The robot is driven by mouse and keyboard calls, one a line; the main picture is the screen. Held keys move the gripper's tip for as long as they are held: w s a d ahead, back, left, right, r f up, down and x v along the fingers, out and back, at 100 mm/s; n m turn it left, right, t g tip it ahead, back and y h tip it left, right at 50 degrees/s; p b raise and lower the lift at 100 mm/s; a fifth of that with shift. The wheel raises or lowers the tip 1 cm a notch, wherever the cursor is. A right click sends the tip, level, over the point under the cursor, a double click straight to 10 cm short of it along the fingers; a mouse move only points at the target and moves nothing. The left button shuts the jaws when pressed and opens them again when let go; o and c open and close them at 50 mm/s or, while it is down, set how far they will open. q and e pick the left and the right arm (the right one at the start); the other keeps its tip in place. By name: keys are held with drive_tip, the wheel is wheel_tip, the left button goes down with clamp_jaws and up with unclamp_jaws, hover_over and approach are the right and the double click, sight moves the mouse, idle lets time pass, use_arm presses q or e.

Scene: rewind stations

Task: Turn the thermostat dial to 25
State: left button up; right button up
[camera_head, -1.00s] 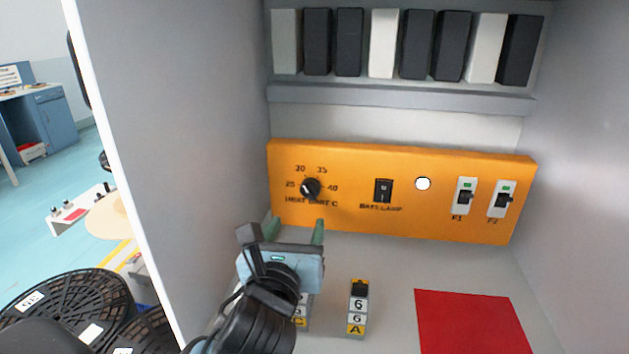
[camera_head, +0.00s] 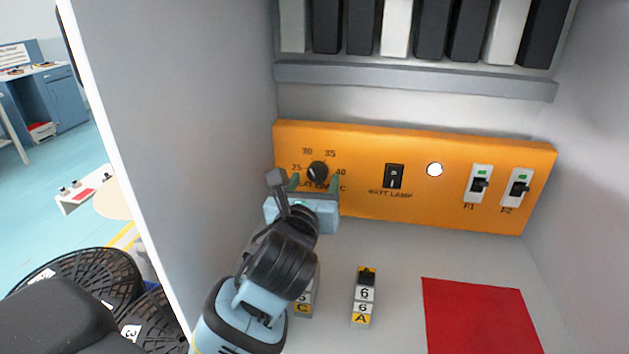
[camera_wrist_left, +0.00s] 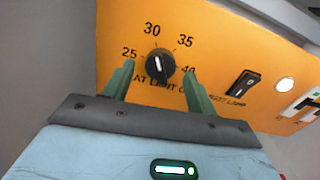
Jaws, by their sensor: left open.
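The thermostat dial (camera_head: 317,171) is a round black knob on the orange panel (camera_head: 375,205), with 25, 30, 35 and 40 printed around it. In the left wrist view the dial (camera_wrist_left: 160,66) has a short white line, roughly upright; I cannot tell for sure which end is the pointer. My left gripper (camera_head: 315,183) is open, its two green fingers on either side of the dial's lower part. In the wrist view the left gripper (camera_wrist_left: 158,72) has a gap between each finger and the knob. My right gripper is not in view.
Right of the dial are a black lamp rocker switch (camera_head: 393,176), a white round light (camera_head: 435,170) and two breakers (camera_head: 479,184). A tag marked A (camera_head: 364,297) and a red mat (camera_head: 480,318) lie below. The cabinet wall (camera_head: 175,130) stands close on the left.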

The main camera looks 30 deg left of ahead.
use_arm(q)
drive_tip(key=shift+w+a, duration=0.1)
drive_tip(key=shift+w, duration=0.45)
drive_tip(key=c, duration=1)
drive_tip(key=shift+n, duration=0.4)
drive_tip(key=n, duration=0.4)
drive_tip(key=shift+n, duration=0.4)
drive_tip(key=n, duration=0.6)
drive_tip(key=shift+n, duration=0.3)
